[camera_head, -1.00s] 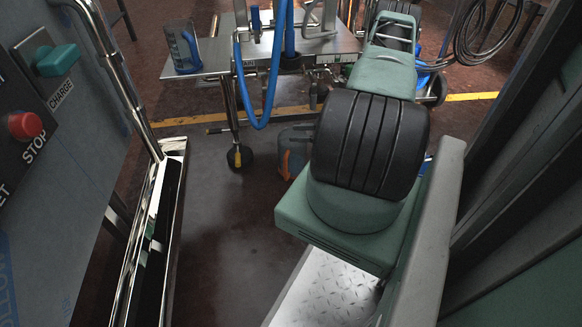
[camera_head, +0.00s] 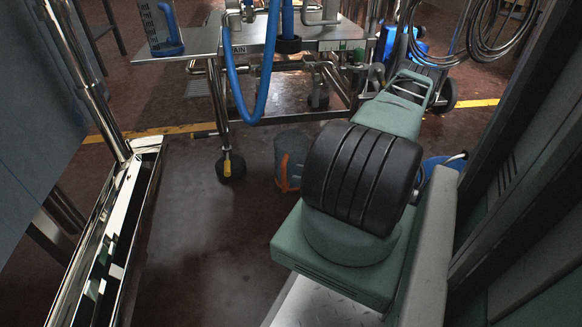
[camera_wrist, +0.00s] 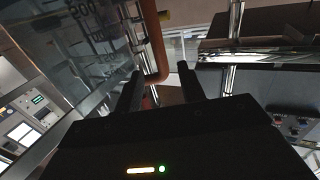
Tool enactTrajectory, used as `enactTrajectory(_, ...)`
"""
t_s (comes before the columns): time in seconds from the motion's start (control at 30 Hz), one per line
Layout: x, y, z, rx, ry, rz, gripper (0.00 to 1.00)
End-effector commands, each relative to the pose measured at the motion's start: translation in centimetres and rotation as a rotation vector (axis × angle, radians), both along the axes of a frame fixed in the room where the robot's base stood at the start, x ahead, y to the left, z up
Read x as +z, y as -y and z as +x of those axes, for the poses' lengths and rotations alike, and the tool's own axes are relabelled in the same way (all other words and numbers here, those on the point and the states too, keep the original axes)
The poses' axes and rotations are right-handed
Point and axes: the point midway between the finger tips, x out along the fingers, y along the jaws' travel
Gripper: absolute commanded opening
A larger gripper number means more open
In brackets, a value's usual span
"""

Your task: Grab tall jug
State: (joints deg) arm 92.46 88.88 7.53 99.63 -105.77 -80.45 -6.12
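A grey see-through jug with an orange handle (camera_head: 291,152) shows just left of my arm in the head view, partly hidden by it. In the wrist view a large clear wall with printed marks (camera_wrist: 85,40) fills the upper left, and an orange handle (camera_wrist: 157,45) runs down in front of my gripper (camera_wrist: 162,70). My two dark fingers are apart, with the handle's lower bend between them and a gap on its right. I cannot tell whether either finger touches it. A second jug, clear with a blue handle (camera_head: 160,27), stands on the table's left corner.
The metal table (camera_head: 200,45) carries blue hoses, one hanging in a loop (camera_head: 240,95). A caster (camera_head: 230,166) stands below it. A chromed rail and frame (camera_head: 120,205) stand at left, a dark frame at right. Bare floor (camera_head: 205,255) lies between.

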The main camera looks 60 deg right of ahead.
Motion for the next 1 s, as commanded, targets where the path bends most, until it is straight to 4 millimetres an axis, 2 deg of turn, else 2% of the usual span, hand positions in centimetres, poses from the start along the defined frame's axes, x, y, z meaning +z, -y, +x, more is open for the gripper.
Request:
enactTrajectory(0.27,-0.2,-0.5,1.8,0.0,0.0,0.001,0.39)
enactTrajectory(0.6,0.0,-1.6,5.6,0.001,0.0,0.0,0.39)
enactTrajectory(0.9,0.4,-1.7,6.1,0.0,-0.001,0.001,0.39)
enactTrajectory(0.93,0.4,-1.7,6.1,0.0,-0.001,0.001,0.37)
enactTrajectory(1.0,0.4,-1.7,6.1,0.0,-0.001,0.001,0.17)
